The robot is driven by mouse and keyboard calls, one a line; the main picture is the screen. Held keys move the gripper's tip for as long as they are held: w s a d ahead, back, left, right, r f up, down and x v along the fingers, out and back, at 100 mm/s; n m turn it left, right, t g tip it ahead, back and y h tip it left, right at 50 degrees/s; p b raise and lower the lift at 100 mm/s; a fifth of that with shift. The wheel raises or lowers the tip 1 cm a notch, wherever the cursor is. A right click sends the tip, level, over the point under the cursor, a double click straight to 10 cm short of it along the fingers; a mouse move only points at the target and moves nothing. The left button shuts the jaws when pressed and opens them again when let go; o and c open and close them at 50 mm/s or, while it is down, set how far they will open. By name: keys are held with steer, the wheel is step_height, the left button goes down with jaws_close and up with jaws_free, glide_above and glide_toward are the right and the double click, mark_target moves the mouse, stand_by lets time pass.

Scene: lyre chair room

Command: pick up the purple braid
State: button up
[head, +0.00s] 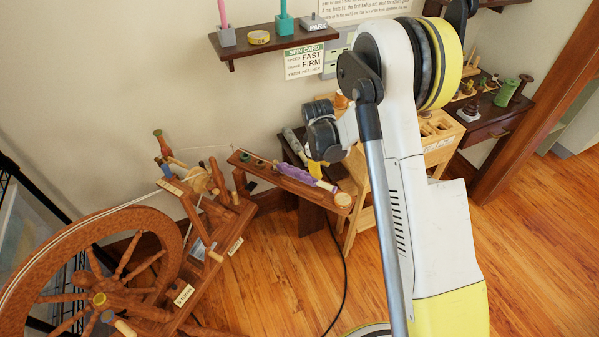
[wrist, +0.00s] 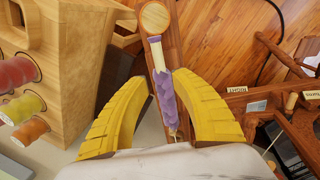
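The purple braid (head: 292,173) lies lengthwise on a narrow wooden bench (head: 328,196), with a cream-coloured end toward the round wooden disc. In the wrist view the purple braid (wrist: 171,102) sits in the gap between the two yellow fingers of my gripper (wrist: 160,80). The fingers are spread apart, with visible space on both sides of the braid. In the head view my gripper (head: 317,168) is over the disc-side half of the bench, close to the braid. Its height above the bench is hard to tell.
A spinning wheel (head: 98,272) stands at the left, beside the bench. A pale wooden rack (wrist: 65,60) with coloured spools is close on the left in the wrist view. A wall shelf (head: 270,42) hangs above. A dark cable (head: 343,270) runs down to the floor.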

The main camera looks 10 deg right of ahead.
mark_target(323, 183)
steer(key=f+b, duration=0.2)
steer(key=f, duration=0.1)
steer(key=w+d+f+b, duration=0.1)
steer(key=f, duration=0.3)
steer(key=f+b, duration=0.2)
steer(key=f, duration=0.2)
steer(key=shift+w+d+f+b, duration=0.1)
steer(key=shift+w+d+b, duration=0.2)
steer(key=shift+d, duration=0.05)
jaws_close()
